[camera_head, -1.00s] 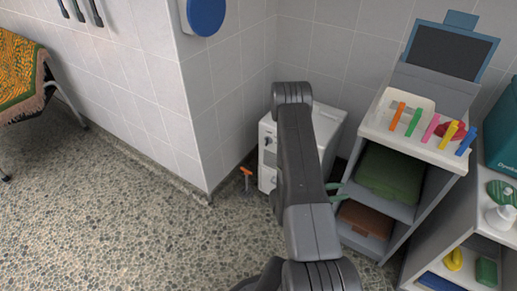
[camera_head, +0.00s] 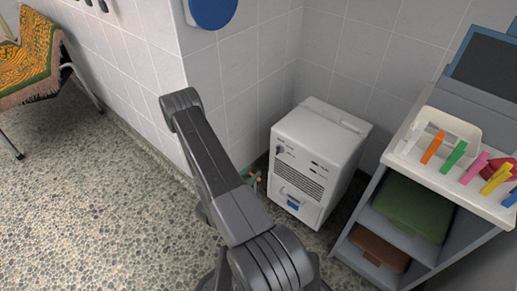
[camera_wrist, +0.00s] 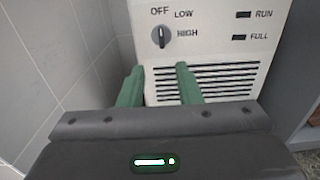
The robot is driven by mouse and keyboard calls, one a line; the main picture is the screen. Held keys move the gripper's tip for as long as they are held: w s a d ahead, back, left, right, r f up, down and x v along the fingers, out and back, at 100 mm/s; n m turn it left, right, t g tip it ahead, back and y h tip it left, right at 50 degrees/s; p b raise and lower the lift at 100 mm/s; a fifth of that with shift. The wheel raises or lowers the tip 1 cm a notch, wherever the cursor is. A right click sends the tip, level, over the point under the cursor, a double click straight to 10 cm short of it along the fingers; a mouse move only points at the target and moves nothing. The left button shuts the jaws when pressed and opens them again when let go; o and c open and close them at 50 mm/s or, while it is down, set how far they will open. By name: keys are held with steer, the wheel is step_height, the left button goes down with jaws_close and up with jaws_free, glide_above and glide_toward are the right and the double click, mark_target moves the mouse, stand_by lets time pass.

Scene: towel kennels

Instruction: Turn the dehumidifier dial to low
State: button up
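The dehumidifier (camera_head: 322,145) is a white box on the floor in the wall corner. Its dark dial (camera_wrist: 160,37) shows in the wrist view, left on the front panel, with OFF above it, LOW at upper right and HIGH to its right. The dial's white mark points about straight up, towards OFF. The dial also shows in the head view (camera_head: 279,150). My gripper (camera_wrist: 160,72) has two green fingers, apart, with nothing between them. The fingertips appear below the dial in the wrist view, in front of the vent slats. In the head view my arm mostly hides the gripper.
Open pebbled floor (camera_head: 90,210) stretches left.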

mark_target(278, 150)
steer(key=b+x, duration=0.2)
steer(key=x, duration=1.1)
steer(key=shift+w+d, duration=0.2)
steer(key=shift+d, duration=0.1)
steer(key=shift+c, duration=0.4)
jaws_close()
